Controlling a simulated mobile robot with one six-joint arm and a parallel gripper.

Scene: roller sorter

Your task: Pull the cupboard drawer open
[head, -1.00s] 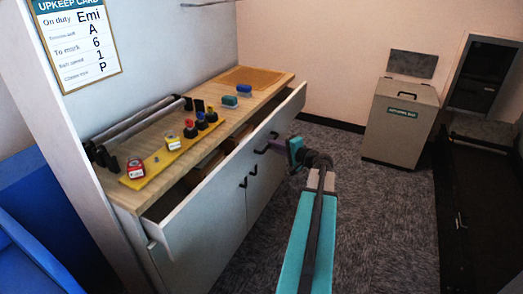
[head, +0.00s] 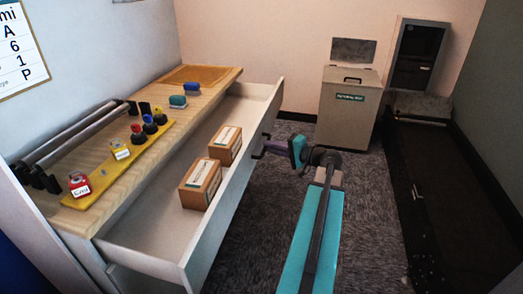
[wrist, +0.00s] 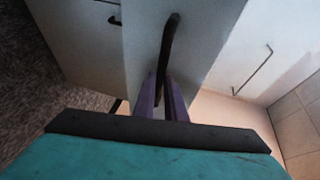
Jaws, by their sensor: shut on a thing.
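The cupboard drawer (head: 222,218) stands well out from under the wooden top in the head view, with its inside showing. Two cardboard boxes (head: 201,184) (head: 226,144) with pale labels lie in it. My gripper (head: 268,150) is at the drawer's front, at the dark handle (head: 258,155). In the wrist view the purple fingers (wrist: 163,100) are shut on the dark handle (wrist: 169,45), which stands between them against the pale drawer front (wrist: 195,40).
The wooden top (head: 150,125) carries a yellow rack (head: 118,168) with several stamps, dark rails, and a teal and a blue block. A grey bin (head: 348,105) stands at the back. A dark roller track (head: 450,180) runs along the right. Carpet lies between.

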